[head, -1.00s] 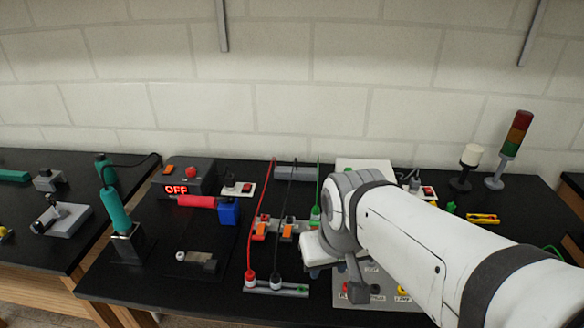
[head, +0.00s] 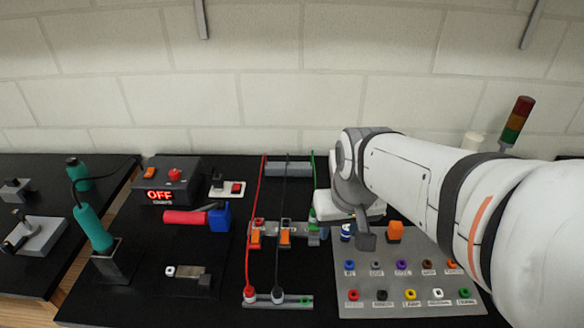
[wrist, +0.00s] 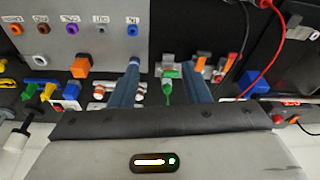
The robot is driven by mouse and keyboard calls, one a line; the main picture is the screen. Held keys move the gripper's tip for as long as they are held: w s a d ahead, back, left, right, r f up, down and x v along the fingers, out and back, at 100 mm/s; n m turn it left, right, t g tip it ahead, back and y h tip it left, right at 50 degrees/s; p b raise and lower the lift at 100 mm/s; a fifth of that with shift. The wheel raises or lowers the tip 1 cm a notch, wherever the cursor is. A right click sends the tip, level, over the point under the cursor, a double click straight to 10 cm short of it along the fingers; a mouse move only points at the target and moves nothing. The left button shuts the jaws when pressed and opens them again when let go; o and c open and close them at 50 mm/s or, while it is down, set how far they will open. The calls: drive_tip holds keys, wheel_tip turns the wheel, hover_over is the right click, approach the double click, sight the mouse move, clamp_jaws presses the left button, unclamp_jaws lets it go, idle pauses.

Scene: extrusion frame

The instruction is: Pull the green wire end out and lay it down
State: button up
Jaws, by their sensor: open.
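The green wire (head: 313,172) runs down from the back grey block toward a lever connector (head: 287,226) in the middle of the table. In the wrist view, the green wire end (wrist: 169,78) shows at a grey terminal, with thin green wire coming toward the camera. My gripper (wrist: 160,66) is open, its two blue-grey fingers on either side of the green end with gaps. Nothing is seen held. In the head view my arm and wrist hide the fingers, and the lower part of the green wire is partly covered.
Red (head: 247,258) and black (head: 278,262) wires run beside the green one to a front strip (head: 263,302). A grey panel of coloured sockets (head: 405,290) lies right of them. A box reading OFF (head: 170,183) and a red-and-blue torch-like tool (head: 195,216) are left.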

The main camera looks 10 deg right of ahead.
drive_tip(key=w+f+g+p, duration=0.1)
drive_tip(key=w+f, duration=0.1)
drive_tip(key=w, duration=0.4)
drive_tip(key=w+f+m+p, duration=0.1)
drive_tip(key=w, duration=0.4)
drive_tip(key=w+f+g+p, duration=0.1)
drive_tip(key=w+f+p, duration=0.1)
drive_tip(key=w, duration=0.4)
drive_tip(key=shift+w+a+f+m+g, duration=0.15)
drive_tip(key=shift+w+f+m+g, duration=0.15)
drive_tip(key=shift+f+m, duration=0.1)
wheel_tip(320, 180, down, 9)
drive_tip(key=b, duration=0.6)
idle(0.3)
clamp_jaws()
drive_tip(key=shift+r, duration=0.1)
idle(0.4)
